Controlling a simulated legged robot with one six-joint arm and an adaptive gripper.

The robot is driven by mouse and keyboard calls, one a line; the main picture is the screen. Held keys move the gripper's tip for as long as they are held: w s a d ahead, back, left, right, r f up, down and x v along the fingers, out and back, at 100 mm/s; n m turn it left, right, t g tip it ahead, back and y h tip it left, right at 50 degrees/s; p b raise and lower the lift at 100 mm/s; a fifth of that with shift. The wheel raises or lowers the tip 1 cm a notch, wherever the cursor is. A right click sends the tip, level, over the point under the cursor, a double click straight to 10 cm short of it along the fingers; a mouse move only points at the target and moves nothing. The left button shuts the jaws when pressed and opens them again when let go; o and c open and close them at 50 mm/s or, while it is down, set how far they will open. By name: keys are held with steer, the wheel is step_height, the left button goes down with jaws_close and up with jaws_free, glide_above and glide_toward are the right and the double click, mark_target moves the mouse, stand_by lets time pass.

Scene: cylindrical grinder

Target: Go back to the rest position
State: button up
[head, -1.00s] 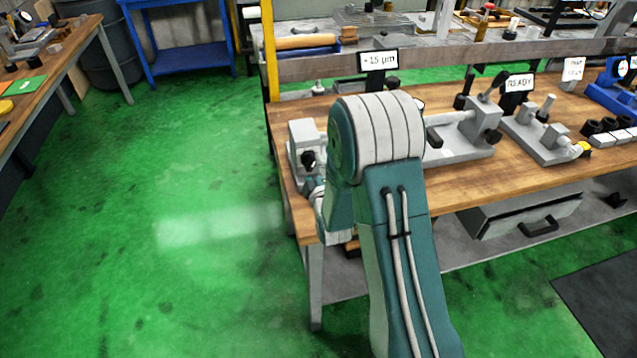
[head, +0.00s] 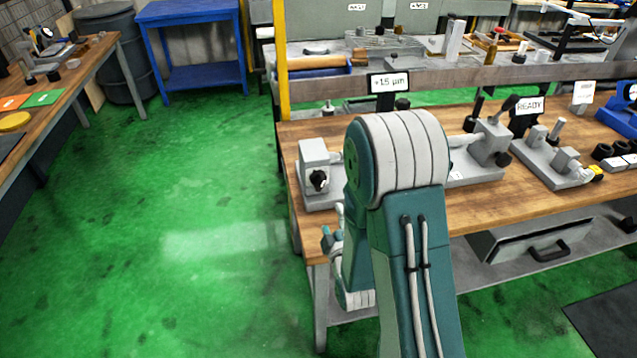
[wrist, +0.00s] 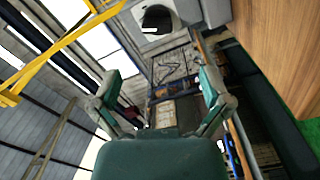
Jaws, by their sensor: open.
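My gripper (wrist: 160,97) shows in the wrist view with its two teal fingers spread apart and nothing between them. Past the fingers the wrist view shows a tilted view of the shop, with roof windows at the left and wood at the upper right. In the head view my arm is folded in front of the wooden workbench (head: 470,212), and its lower links hang by the bench's left front corner. My fingers are mostly hidden behind the arm there.
Grey fixtures (head: 316,172) stand on the workbench, with a READY sign (head: 530,106) and a "+15 µm" sign (head: 389,82). A drawer (head: 530,240) hangs below its front edge. Open green floor (head: 190,200) lies left of it. A blue table (head: 190,12) stands at the back.

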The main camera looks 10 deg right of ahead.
steer(key=s+r+m+g, duration=0.4)
steer(key=r+m+g, duration=0.25)
steer(key=r, duration=0.45)
steer(key=s+r+m+g, duration=0.3)
steer(key=s, duration=0.7)
steer(key=s+r+m+g, duration=0.3)
steer(key=s+r+m, duration=0.1)
steer(key=s, duration=0.6)
steer(key=shift+s+r, duration=0.2)
steer(key=shift+r, duration=0.05)
steer(key=shift+c, duration=0.3)
stand_by(1.9)
